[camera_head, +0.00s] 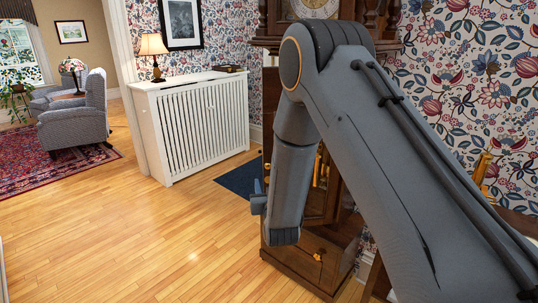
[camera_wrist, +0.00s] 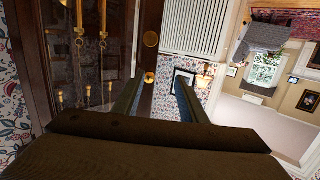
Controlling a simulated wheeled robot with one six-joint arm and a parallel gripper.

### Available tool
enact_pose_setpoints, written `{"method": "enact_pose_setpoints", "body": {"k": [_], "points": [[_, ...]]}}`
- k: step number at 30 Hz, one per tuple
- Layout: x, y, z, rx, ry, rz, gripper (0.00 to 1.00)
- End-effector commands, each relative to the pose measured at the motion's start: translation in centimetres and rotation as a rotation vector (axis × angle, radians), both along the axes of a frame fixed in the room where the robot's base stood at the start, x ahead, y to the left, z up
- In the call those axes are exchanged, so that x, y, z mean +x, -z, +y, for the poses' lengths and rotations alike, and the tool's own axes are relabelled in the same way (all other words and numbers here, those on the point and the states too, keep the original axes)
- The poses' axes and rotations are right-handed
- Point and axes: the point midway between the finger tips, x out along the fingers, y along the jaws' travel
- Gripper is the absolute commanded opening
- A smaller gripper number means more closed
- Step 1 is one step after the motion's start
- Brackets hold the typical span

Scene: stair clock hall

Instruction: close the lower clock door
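The tall dark wood clock (camera_head: 290,262) stands behind my arm in the head view, which hides much of it. Its glazed door (camera_wrist: 143,60) shows in the wrist view as a dark wood stile with two round brass knobs beside glass. Brass weights or pendulum parts (camera_wrist: 80,30) show at that glass. How far the door stands open I cannot tell. My gripper (camera_wrist: 158,95) is open, with one finger over the glass side and the other over the room side of the stile. Contact is not clear. In the head view my gripper (camera_head: 258,200) is mostly hidden behind my forearm.
A white slatted radiator cover (camera_head: 200,125) with a lamp (camera_head: 153,52) stands left of the clock. A dark blue mat (camera_head: 240,180) lies on the floor by it. The wood floor (camera_head: 130,230) to the left is clear. A grey armchair (camera_head: 85,118) stands farther off.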

Motion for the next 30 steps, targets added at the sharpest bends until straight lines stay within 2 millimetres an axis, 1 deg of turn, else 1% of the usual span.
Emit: {"method": "enact_pose_setpoints", "body": {"k": [1,3,8,11,14,21,24,27,30], "points": [[-0.2,-0.9,-0.6,0.000,0.010,-0.024,0.38],[-0.3,-1.4,-1.2,0.003,0.020,-0.059,0.38],[-0.3,-1.9,-1.8,0.006,0.031,-0.106,0.38],[0.2,-1.9,-1.8,0.007,0.033,-0.115,0.38],[1.4,-2.0,-1.6,0.008,0.034,-0.115,0.38],[5.0,-1.9,-1.0,0.008,0.034,-0.114,0.38],[6.2,-1.9,-0.8,0.008,0.033,-0.113,0.38],[6.9,-1.9,-0.6,0.008,0.033,-0.113,0.38],[7.3,-1.8,-0.5,0.007,0.032,-0.111,0.38]]}}
